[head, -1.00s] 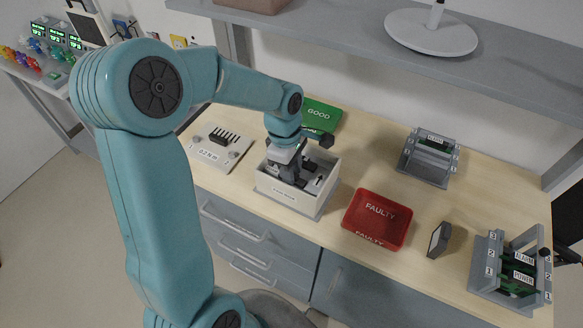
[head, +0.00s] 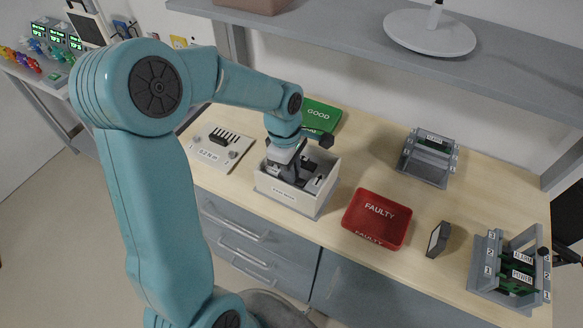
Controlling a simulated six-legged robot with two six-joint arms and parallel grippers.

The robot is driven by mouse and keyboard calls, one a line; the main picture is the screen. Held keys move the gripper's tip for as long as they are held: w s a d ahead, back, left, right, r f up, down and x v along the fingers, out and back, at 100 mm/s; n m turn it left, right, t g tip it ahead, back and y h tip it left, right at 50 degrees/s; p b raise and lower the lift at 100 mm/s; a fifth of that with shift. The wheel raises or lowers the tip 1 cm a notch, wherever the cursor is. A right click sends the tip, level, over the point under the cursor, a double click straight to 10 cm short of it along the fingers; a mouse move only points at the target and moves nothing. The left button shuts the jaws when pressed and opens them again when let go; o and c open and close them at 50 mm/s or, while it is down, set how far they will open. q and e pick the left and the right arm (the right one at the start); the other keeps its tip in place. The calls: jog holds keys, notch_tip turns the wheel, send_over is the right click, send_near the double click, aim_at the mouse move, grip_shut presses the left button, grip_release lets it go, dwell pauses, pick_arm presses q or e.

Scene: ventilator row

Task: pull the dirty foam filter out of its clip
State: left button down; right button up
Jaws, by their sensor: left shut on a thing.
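A white open box (head: 283,195) stands on the wooden bench, with grey parts inside it. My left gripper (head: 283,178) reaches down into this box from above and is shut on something. The held thing is hidden by the gripper and the box wall, so I cannot tell if it is the foam filter or how it sits in its clip. My right gripper does not show.
A red FAULTY tray (head: 377,219) stands right of the box, and a green GOOD tray (head: 320,115) behind it. A small dark block (head: 438,239), a grey rack (head: 429,158) and a card rack (head: 511,270) are further right. A shelf (head: 400,45) overhangs the back.

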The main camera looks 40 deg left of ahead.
pick_arm(q)
jog(key=shift+r, duration=0.1)
jog(key=shift+r+p, duration=2.95)
jog(key=shift+r, duration=1.1)
